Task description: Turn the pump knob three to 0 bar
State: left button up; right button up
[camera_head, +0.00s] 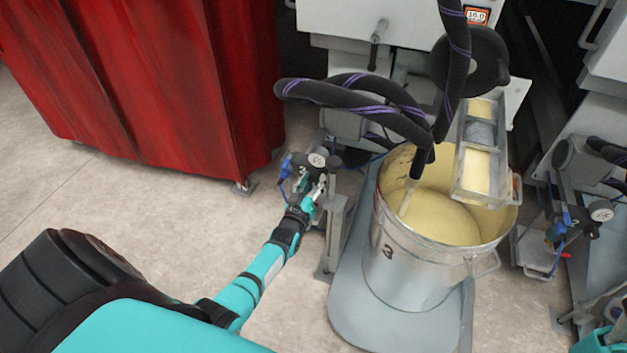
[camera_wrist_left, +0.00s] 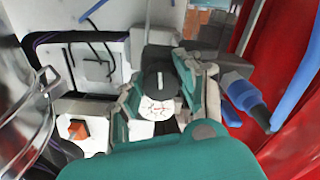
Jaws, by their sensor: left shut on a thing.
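The pump unit with its round pressure gauge (camera_head: 317,160) is left of the bucket in the head view. In the left wrist view its black knob (camera_wrist_left: 157,76) has a pale line on top, and the white gauge face (camera_wrist_left: 156,108) is just below it. My left gripper (camera_head: 318,188) reaches the pump from below. In the left wrist view its teal fingers (camera_wrist_left: 158,86) stand on both sides of the knob, shut on it. The gauge reading is too small to tell.
A metal bucket marked 3 (camera_head: 398,270) with cream paint stands right of the pump, with black hoses (camera_head: 385,115) above it. A red curtain (camera_head: 150,85) hangs at the left. Another pump with a gauge (camera_head: 601,211) is at the far right. The floor at left is clear.

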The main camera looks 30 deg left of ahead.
pick_arm(q)
jog(key=n, duration=0.4)
jog(key=shift+f, duration=0.1)
jog(key=shift+n, duration=1.5)
jog(key=o, duration=1.2)
jog(key=shift+c, duration=0.2)
jog(key=v, duration=1.2)
